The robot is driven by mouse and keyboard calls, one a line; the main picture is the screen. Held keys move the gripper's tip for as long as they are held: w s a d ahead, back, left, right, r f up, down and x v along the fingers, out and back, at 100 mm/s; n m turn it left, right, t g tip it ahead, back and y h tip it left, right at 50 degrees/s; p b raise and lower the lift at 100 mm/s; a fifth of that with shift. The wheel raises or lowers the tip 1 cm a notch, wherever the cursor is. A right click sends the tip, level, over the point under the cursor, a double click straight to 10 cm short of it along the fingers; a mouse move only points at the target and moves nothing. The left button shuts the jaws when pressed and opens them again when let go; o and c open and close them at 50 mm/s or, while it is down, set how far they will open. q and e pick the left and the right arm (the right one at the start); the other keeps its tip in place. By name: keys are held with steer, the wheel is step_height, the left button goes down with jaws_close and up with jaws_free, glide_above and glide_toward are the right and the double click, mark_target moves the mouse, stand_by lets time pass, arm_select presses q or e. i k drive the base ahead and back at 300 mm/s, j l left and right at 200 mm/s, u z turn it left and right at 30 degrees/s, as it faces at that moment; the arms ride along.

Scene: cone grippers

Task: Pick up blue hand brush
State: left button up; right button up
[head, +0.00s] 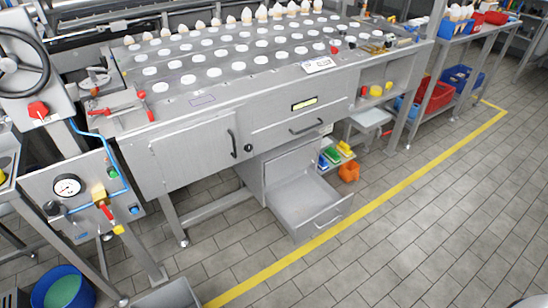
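I cannot make out a blue hand brush for certain. A small blue item (323,161) lies beside a green item (331,155) and a yellow item (344,149) on a low shelf under the machine, just behind the open drawer. These items are too small to tell whether they are brushes. Neither of my grippers shows in the head view.
An open, apparently empty grey drawer (303,202) juts out over the floor. An orange bin (349,172) stands beside the low shelf. Red (434,97) and blue (463,78) crates sit at the right. The tiled floor (420,215) beyond the yellow line is clear.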

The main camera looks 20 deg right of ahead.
mark_target(323, 163)
steer(key=i+l+u, duration=0.15)
steer(key=l+u, duration=0.3)
steer(key=l, duration=0.2)
steer(key=l+u, duration=0.45)
steer(key=l, duration=0.25)
steer(key=l+u, duration=0.45)
steer(key=l, duration=0.25)
steer(key=k, duration=0.05)
